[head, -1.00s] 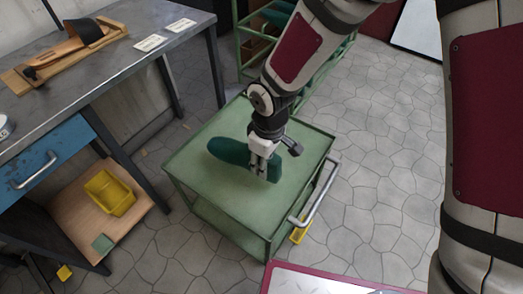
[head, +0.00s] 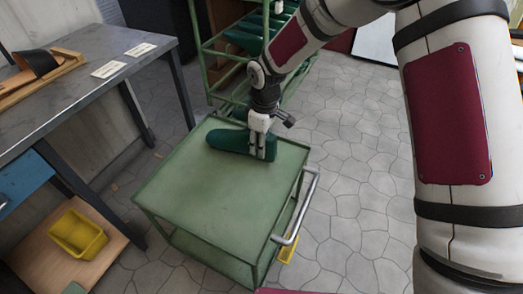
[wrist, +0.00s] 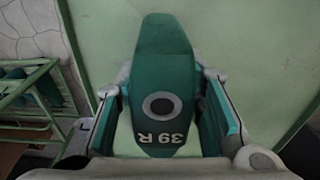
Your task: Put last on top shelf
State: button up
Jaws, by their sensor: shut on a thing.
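The last is a dark green shoe form (head: 228,141), marked "39 R" in the wrist view (wrist: 160,60). My gripper (head: 262,146) is shut on its thick end, with a finger on either side in the wrist view. The last lies roughly level over the far part of the green trolley top (head: 205,190); I cannot tell whether it is just above it or touching. The green shelf rack (head: 203,45) stands behind the trolley, with several green lasts (head: 243,40) on its shelves. My arm hides part of the rack.
The trolley's metal handle (head: 300,205) sticks out at right. Stone floor (head: 345,150) is clear on the right.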

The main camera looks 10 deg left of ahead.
notch_tip(320, 180, down, 3)
jog(key=shift+r+b, duration=0.1)
jog(key=shift+b, duration=0.5)
jog(key=shift+r, duration=0.1)
jog(key=o, duration=1.1)
jog(key=shift+o, duration=0.2)
jog(key=r+p, duration=0.1)
jog(key=r, duration=0.3)
jog(key=r+p, duration=0.2)
jog(key=r, duration=0.2)
jog(key=r+p, duration=0.2)
jog(key=r, duration=0.1)
jog(key=shift+s+d+r, duration=0.1)
jog(key=shift+d+r, duration=0.2)
jog(key=shift+r, duration=0.1)
